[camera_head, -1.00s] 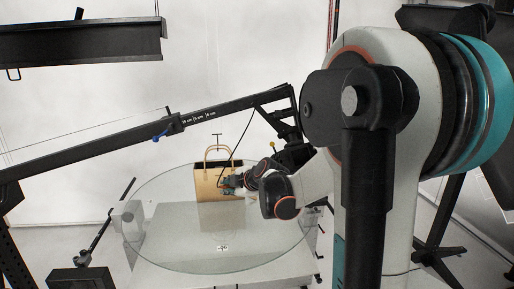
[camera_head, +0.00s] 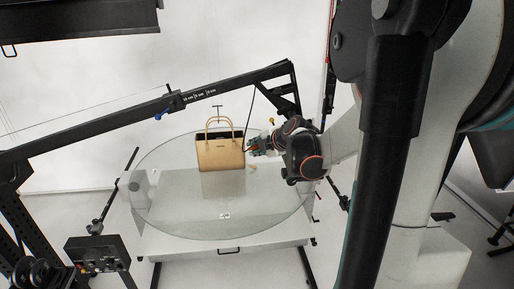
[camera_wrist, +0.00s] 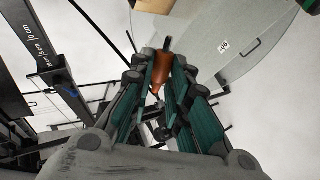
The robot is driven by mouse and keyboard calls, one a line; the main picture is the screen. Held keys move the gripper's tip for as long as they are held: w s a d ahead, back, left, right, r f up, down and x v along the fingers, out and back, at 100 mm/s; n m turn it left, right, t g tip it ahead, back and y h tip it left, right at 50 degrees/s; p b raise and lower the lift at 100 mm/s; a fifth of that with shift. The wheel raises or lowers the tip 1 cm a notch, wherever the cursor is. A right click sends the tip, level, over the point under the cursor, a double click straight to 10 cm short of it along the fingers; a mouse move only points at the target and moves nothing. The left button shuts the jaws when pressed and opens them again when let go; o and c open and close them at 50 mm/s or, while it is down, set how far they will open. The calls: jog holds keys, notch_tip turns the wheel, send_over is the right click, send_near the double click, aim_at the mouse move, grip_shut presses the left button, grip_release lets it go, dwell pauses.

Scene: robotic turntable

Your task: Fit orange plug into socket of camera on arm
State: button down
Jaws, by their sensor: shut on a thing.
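The orange plug (camera_wrist: 162,72) sits between the fingertips of my gripper (camera_wrist: 160,82) in the wrist view, its dark tip pointing away from my wrist. My gripper is shut on it. In the head view my gripper (camera_head: 257,147) is just right of the tan handbag (camera_head: 219,155), above the glass turntable. A thin dark cable runs from the black boom arm (camera_head: 150,110) down towards my gripper. The camera on the arm and its socket cannot be made out; my own arm covers the area right of the boom's end.
The handbag stands on the round glass turntable (camera_head: 180,212). The boom crosses above the turntable's back edge. A dark control box (camera_head: 98,253) stands at lower left. The front of the glass is clear apart from a small label.

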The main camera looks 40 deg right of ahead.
jog(key=shift+s+d+b, duration=0.2)
jog(key=shift+d+b, duration=0.05)
jog(key=shift+d, duration=1.2)
jog(key=shift+s+d+b, duration=0.15)
jog(key=shift+d+b, duration=0.05)
jog(key=shift+d, duration=1.2)
jog(key=shift+s+d+b, duration=0.2)
jog(key=shift+d+b, duration=0.5)
jog(key=shift+d, duration=0.65)
dwell(0.4)
jog(key=c, duration=1.4)
grip_release()
jog(key=shift+d, duration=0.15)
jog(key=shift+c, duration=0.2)
jog(key=v, duration=0.7)
jog(key=shift+s, duration=0.3)
jog(key=shift+r, duration=0.1)
